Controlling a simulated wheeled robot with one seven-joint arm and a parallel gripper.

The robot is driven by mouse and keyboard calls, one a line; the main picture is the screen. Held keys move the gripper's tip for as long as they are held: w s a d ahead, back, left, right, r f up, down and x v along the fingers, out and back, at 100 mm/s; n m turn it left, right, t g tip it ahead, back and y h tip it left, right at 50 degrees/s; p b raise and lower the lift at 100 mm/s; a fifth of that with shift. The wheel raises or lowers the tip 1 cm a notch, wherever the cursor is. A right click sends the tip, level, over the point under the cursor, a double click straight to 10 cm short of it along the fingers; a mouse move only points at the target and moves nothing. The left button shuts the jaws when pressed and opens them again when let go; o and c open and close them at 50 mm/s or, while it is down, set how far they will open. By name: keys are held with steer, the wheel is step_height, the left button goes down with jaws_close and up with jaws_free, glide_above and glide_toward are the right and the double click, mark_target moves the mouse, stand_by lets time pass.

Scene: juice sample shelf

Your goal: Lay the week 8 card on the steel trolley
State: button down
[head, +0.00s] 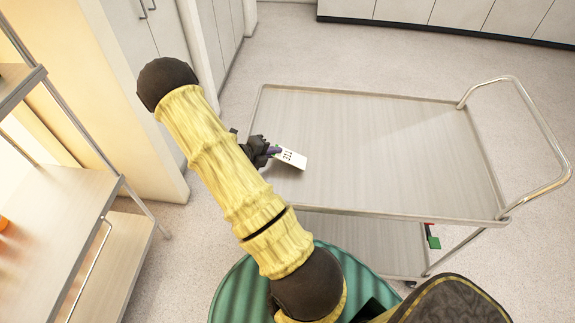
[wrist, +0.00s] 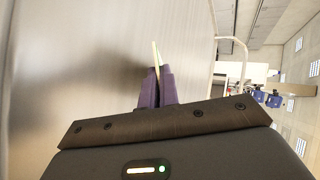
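The white card (head: 292,158) with dark printing is at my gripper (head: 272,150), over the left part of the steel trolley (head: 390,150). I cannot read a week number on it. In the wrist view the card (wrist: 156,56) shows edge-on as a thin pale strip between the purple fingertips of my gripper (wrist: 155,86), which are shut on it. The trolley top (wrist: 90,60) fills the left of the wrist view, with a dark shadow near the card. The card appears held just above the top; I cannot tell whether it touches.
The trolley top is otherwise bare, with a raised rim and a push handle (head: 545,135) at the right. A shelf unit (head: 60,220) stands at the left, with an orange item (head: 3,224) at its edge. Cabinets (head: 450,15) line the back.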

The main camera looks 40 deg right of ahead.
steer(key=c, duration=1.8)
jaws_free()
steer(key=shift+a+r+p, duration=0.35)
steer(key=shift+a+p, duration=0.05)
steer(key=shift+p, duration=0.05)
steer(key=p+v, duration=0.4)
steer(key=v, duration=0.2)
steer(key=shift+w+a+r+p, duration=0.1)
steer(key=shift+a+p, duration=0.05)
steer(key=shift+p, duration=0.2)
steer(key=shift+a, duration=0.35)
steer(key=shift+r, duration=0.1)
steer(key=a+r+p, duration=0.1)
steer(key=r+p, duration=0.4)
steer(key=a+r+p, duration=0.1)
steer(key=r+p, duration=0.1)
steer(key=shift+w+a+r+p, duration=0.15)
steer(key=shift+a+p, duration=0.15)
